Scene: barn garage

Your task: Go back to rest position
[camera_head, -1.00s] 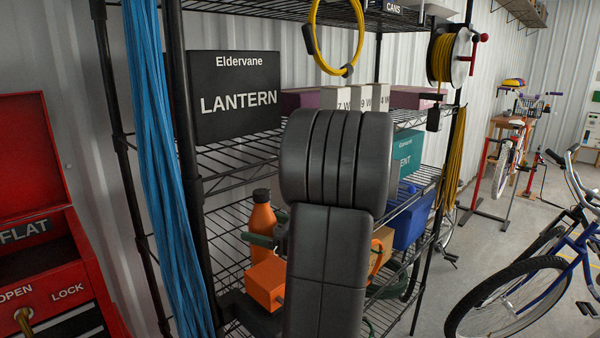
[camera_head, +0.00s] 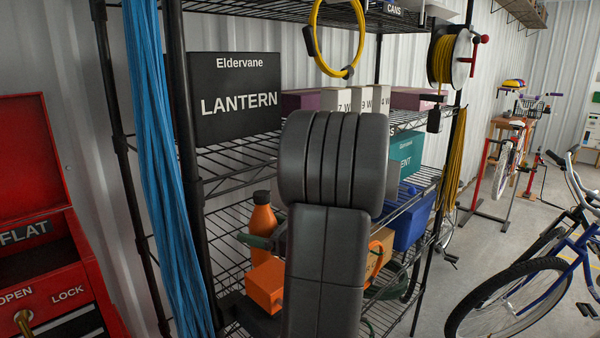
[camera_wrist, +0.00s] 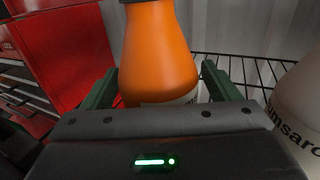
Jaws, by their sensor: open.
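My gripper (camera_wrist: 158,84) is open. In the wrist view its two green fingers stand on either side of an orange bottle (camera_wrist: 158,50), apart from each other; whether either touches the bottle I cannot tell. In the head view the orange bottle (camera_head: 263,225) stands upright on a wire shelf. Part of my gripper (camera_head: 262,240) shows just in front of it. My dark arm fills the middle of the head view and hides the rest of the gripper and part of the shelf.
The wire rack (camera_head: 186,150) holds a black lantern box (camera_head: 235,100), an orange box (camera_head: 265,284) and a blue bin (camera_head: 412,222). Blue cords (camera_head: 165,170) hang at its left. A red toolbox (camera_head: 45,250) stands left. A pale container (camera_wrist: 299,105) is close at the right in the wrist view.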

